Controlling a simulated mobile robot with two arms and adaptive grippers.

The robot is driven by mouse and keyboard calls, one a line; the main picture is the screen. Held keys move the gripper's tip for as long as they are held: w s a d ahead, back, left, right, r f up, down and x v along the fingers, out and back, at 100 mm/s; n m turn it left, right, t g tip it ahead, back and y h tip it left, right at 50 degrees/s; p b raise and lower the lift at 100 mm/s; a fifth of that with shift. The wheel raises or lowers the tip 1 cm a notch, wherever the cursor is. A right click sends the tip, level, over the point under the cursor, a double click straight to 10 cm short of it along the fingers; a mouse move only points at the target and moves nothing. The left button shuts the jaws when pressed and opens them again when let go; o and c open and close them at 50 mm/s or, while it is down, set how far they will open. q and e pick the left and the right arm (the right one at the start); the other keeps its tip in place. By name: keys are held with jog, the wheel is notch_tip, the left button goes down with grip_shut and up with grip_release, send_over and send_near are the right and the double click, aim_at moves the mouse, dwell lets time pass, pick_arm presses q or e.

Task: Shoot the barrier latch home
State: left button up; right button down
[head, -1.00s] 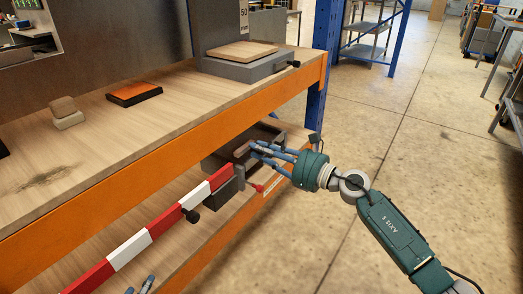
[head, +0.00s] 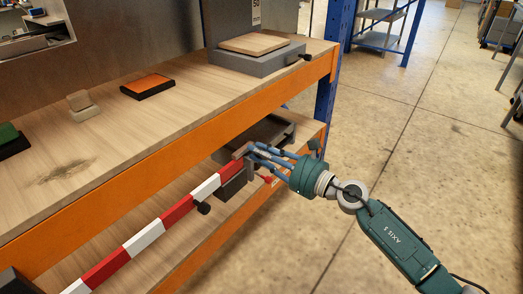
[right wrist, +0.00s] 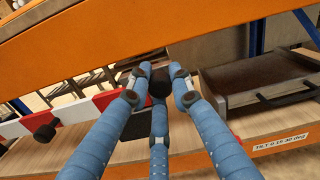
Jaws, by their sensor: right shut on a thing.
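The red and white barrier arm (head: 176,211) slants along the front of the lower shelf. Its far end meets a grey upright bracket (head: 250,171). My right gripper (head: 254,153) is at this end, its blue fingers pointing left. In the right wrist view the fingers are shut around a dark knob (right wrist: 160,86), which appears to belong to the latch. The fingers hide most of the latch, so how far its bolt sits in is unclear. Another black knob (head: 203,208) sticks out from the arm; it also shows in the right wrist view (right wrist: 45,132). My left gripper is out of view.
The orange shelf beam (head: 190,140) runs just above the barrier. A dark tray unit with a handle (right wrist: 262,82) stands right of the fingers. A small red part (head: 266,179) lies under my gripper. The floor to the right is open.

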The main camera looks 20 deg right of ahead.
jog(key=shift+s+a+f, duration=0.1)
jog(key=shift+s+a, duration=0.05)
jog(key=shift+a, duration=0.1)
jog(key=c, duration=1.6)
grip_release()
jog(key=shift+c, duration=0.2)
jog(key=shift+o, duration=0.5)
jog(key=shift+d, duration=0.1)
jog(key=shift+s+d, duration=0.15)
jog(key=shift+s, duration=0.1)
jog(key=v, duration=1.1)
jog(key=shift+s, duration=0.2)
jog(key=shift+d, duration=0.1)
